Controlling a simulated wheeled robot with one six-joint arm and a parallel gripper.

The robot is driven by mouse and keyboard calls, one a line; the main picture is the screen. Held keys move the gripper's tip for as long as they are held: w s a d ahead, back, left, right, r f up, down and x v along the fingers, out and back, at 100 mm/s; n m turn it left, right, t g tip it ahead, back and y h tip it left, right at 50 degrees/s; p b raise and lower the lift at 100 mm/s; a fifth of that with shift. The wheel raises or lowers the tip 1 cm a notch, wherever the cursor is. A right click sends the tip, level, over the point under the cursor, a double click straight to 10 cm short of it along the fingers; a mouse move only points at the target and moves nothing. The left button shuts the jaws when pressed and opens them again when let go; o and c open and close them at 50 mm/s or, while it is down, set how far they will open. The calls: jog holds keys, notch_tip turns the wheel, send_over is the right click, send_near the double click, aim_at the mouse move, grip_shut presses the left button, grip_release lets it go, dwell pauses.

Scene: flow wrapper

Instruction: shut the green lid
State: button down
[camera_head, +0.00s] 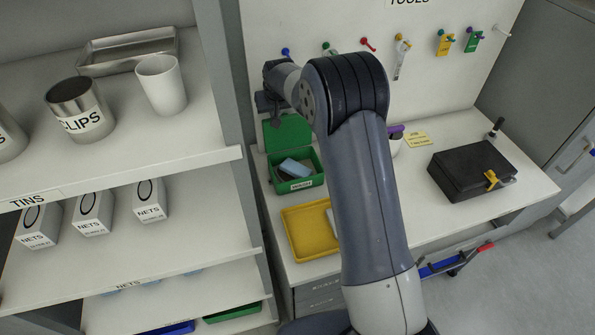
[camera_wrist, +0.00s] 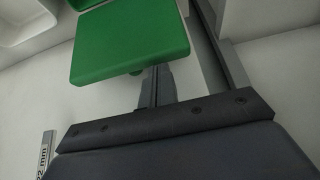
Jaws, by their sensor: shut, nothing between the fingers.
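The green box (camera_head: 297,183) sits on the bench left of my arm in the head view, with grey and blue items inside. Its green lid (camera_head: 287,134) stands open, raised at the box's back edge. The lid fills the upper middle of the wrist view (camera_wrist: 130,42). My gripper (camera_head: 272,118) is just above and behind the raised lid in the head view. In the wrist view its closed fingers (camera_wrist: 156,80) point toward the lid's near edge, with nothing held. I cannot tell whether they touch the lid.
A yellow tray (camera_head: 309,232) lies in front of the box. A black case (camera_head: 472,170) with a yellow latch is at the bench's right. Shelves with tins (camera_head: 79,108) and net boxes stand left. A tool board (camera_head: 390,75) rises behind.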

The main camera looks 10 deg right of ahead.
jog(key=shift+s+d+f+b, duration=0.15)
jog(key=shift+s+f+b, duration=0.1)
jog(key=shift+s, duration=0.35)
jog(key=shift+s+d+f+b, duration=0.1)
jog(key=shift+s+b, duration=0.15)
jog(key=shift+s, duration=0.35)
jog(key=shift+s+d+f+b, duration=0.1)
jog(key=shift+s+d+b, duration=0.05)
jog(key=shift+s+b, duration=0.55)
jog(key=shift+s+d+f+b, duration=0.15)
jog(key=shift+s+b, duration=0.2)
jog(key=shift+s, duration=0.55)
jog(key=shift+s+d+b, duration=0.15)
jog(key=shift+s+b, duration=0.4)
jog(key=shift+s, duration=0.25)
jog(key=shift+w+r, duration=0.1)
jog(key=shift+r, duration=0.15)
notch_tip(320, 180, up, 6)
jog(key=p, duration=0.3)
jog(key=shift+p, duration=0.4)
